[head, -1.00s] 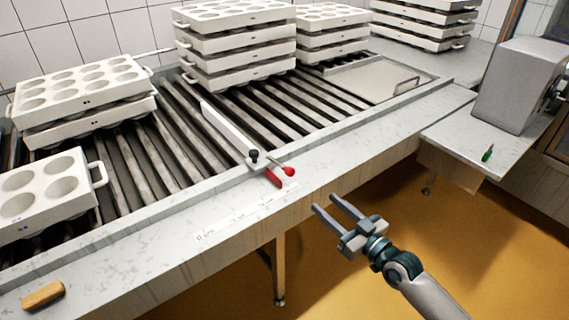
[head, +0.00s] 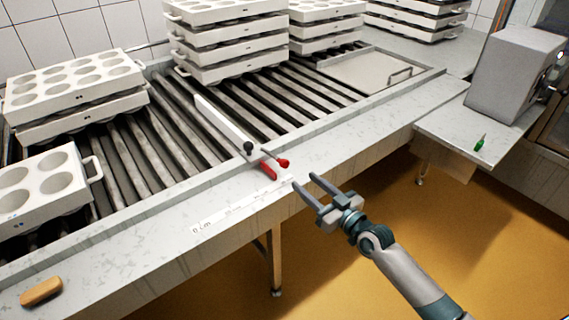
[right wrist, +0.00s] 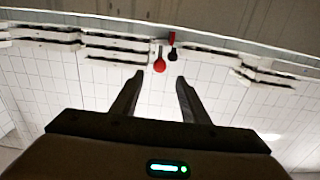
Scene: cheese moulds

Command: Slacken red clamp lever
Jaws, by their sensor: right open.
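The red clamp lever (head: 283,163) with its rounded red end is on the clamp at the near end of a white stop bar (head: 222,122). A red clamp part (head: 268,170) and a black knob (head: 248,147) are beside it. My right gripper (head: 304,180) is open and empty, its fingertips just short of the lever at the counter's front edge. In the right wrist view the red lever end (right wrist: 159,66) and black knob (right wrist: 172,54) show beyond and between the open fingers. My left gripper is not in view.
A roller conveyor (head: 180,150) runs behind the counter edge. White mould stacks (head: 230,45) stand on it. A printed scale strip (head: 235,212) lies on the front ledge, with a wooden block (head: 41,291) at lower left. A grey machine (head: 512,75) and green tool (head: 480,142) are at right.

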